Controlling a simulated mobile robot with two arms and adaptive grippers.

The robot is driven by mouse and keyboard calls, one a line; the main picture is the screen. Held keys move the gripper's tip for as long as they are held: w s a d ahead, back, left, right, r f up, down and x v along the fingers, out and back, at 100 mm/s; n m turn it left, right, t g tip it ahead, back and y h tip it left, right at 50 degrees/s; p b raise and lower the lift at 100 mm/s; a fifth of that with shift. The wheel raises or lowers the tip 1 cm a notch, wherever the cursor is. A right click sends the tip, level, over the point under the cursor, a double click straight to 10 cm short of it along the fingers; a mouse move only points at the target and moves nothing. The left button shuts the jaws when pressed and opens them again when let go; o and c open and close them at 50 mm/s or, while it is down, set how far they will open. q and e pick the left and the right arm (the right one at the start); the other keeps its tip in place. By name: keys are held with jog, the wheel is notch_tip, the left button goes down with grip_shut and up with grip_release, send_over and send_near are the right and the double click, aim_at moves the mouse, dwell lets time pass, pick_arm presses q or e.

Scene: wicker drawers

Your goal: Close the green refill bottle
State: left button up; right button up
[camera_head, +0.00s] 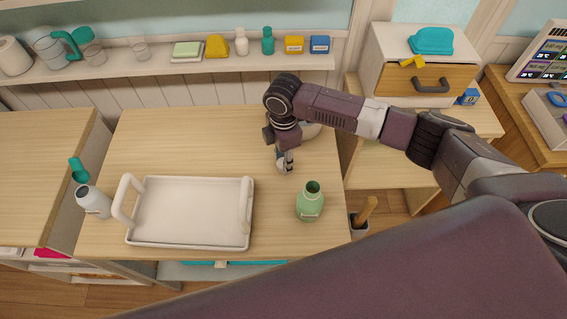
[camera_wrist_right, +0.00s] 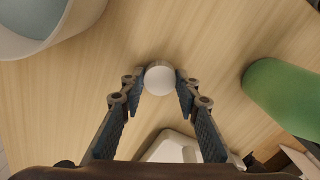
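The green refill bottle (camera_head: 310,203) stands upright on the table, to the right of the tray. Its neck is open, with a dark hole and no lid on it. In the wrist view its green side (camera_wrist_right: 285,95) shows at the right. My right gripper (camera_head: 285,168) is low over the table, behind and left of the bottle. In the wrist view the right fingertips (camera_wrist_right: 160,84) close on both sides of a small round white-topped cap (camera_wrist_right: 159,78) with a greyish rim. Whether the cap is clear of the table cannot be told. My left gripper is not in view.
A white tray (camera_head: 192,244) with two handles stands left of the bottle. A white bottle (camera_head: 94,203) leans at the left edge beside a teal piece (camera_head: 78,170). A pale round vessel (camera_wrist_right: 45,40) is near my right gripper. A shelf (camera_head: 200,65) runs along the back.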

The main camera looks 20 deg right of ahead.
jog(key=shift+r, duration=0.1)
jog(key=shift+c, duration=0.4)
notch_tip(320, 180, up, 20)
jog(key=b, duration=0.2)
dwell(0.4)
jog(key=s+d+m, duration=0.4)
jog(key=s+m, duration=1)
jog(key=m, duration=0.5)
jog(key=shift+r, duration=0.1)
